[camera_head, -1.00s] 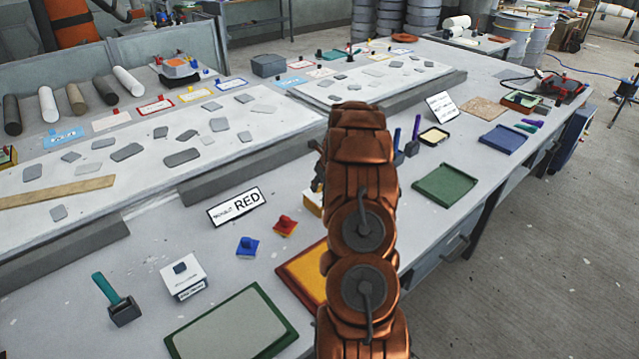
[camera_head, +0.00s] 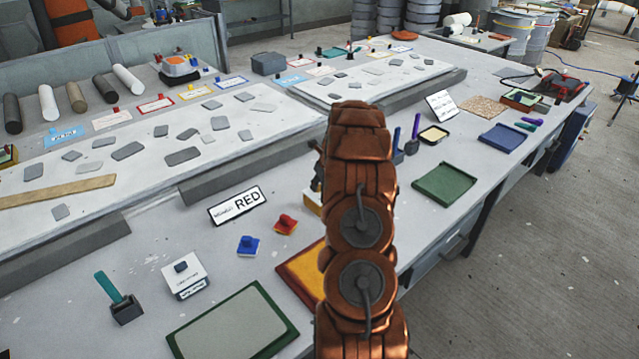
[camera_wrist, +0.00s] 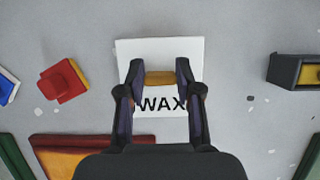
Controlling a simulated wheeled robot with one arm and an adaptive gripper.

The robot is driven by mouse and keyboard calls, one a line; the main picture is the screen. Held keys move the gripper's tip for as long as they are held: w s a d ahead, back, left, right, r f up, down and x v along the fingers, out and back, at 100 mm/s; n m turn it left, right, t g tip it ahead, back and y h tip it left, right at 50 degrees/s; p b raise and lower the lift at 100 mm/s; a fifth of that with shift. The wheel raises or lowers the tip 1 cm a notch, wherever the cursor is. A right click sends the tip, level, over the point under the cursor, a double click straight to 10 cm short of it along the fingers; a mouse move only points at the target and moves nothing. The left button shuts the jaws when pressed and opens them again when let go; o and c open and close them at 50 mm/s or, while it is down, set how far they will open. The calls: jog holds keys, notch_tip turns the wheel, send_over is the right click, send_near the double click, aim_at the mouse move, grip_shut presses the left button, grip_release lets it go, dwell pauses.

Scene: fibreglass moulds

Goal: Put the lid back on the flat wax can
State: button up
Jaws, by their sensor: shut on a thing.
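In the wrist view, my gripper (camera_wrist: 160,80) is shut on the orange-yellow handle (camera_wrist: 159,77) of a white square lid (camera_wrist: 191,51). Black letters WAX show between the fingers on the white surface. Only a small white and yellow edge (camera_head: 314,204) shows beside the arm. I cannot tell whether the lid rests on the flat wax can or hangs above it, because the view is from straight above.
A red block (camera_head: 286,224) and a blue block (camera_head: 248,245) stand to the left. A yellow tray with a red rim (camera_head: 298,272) lies in front. In the wrist view, a dark box with a yellow part (camera_wrist: 293,70) is at the right. A RED sign (camera_head: 237,205) stands behind the blocks.

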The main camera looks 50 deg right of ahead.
jog(key=shift+f, duration=0.5)
dwell(0.7)
jog(key=o, duration=1.5)
jog(key=shift+r, duration=0.1)
jog(key=shift+r, duration=2.9)
grip_shut()
